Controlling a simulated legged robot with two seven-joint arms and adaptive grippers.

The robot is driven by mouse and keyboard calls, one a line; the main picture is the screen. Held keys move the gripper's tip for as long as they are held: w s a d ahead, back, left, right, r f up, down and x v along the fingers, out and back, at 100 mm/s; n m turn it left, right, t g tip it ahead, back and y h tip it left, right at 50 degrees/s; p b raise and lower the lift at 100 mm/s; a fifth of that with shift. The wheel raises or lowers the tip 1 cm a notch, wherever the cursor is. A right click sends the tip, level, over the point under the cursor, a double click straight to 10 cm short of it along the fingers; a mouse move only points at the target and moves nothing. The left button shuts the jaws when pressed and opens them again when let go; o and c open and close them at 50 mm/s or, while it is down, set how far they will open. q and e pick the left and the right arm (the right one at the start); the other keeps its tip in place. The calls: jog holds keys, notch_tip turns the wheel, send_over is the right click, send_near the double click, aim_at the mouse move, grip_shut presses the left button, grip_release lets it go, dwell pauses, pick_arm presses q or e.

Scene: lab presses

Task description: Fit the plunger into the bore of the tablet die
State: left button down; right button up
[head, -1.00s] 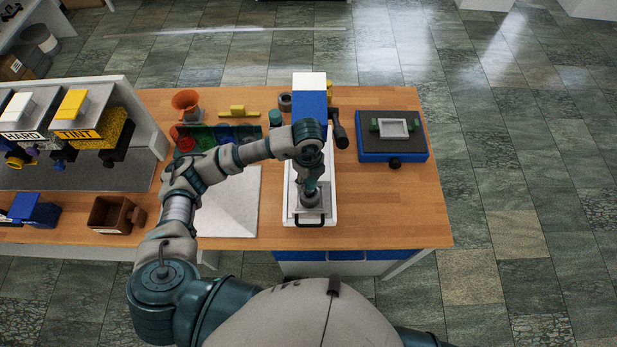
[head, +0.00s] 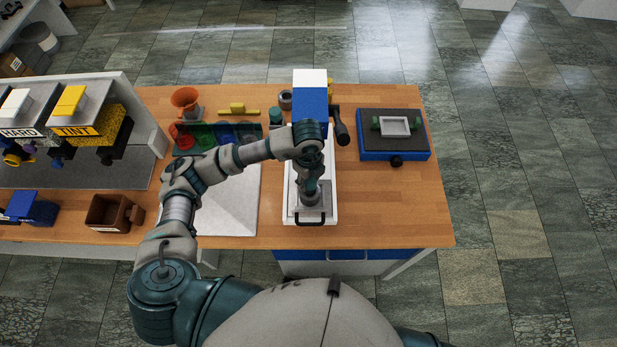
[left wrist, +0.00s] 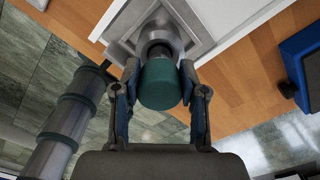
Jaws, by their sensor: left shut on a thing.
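The plunger (left wrist: 159,84) has a teal cap and a dark shaft below it. My left gripper (left wrist: 158,88) is shut on the cap, one finger on each side. The tablet die (left wrist: 155,34) is a grey ring on a square grey plate, directly under the plunger. The shaft's lower end is at the die's mouth; how deep it sits in the bore is hidden by the cap. In the head view my left gripper (head: 311,184) is above the die (head: 312,201), which stands on the white press base (head: 290,206). My right gripper is out of view.
A blue and white press (head: 311,95) with a dark crank (head: 340,128) rises behind. A blue scale-like device (head: 393,155) stands right. A brown box (head: 108,212) and grey sheet (head: 240,205) lie left. Bare tabletop (head: 395,210) lies at the front right.

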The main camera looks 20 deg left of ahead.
pick_arm(q)
jog(key=shift+f+b, duration=0.7)
jog(key=shift+f, duration=0.3)
jog(key=c, duration=0.6)
grip_release()
jog(key=shift+o, duration=0.2)
jog(key=shift+r, duration=0.15)
notch_tip(320, 180, up, 12)
jog(key=shift+f, duration=0.15)
jog(key=shift+f, duration=0.1)
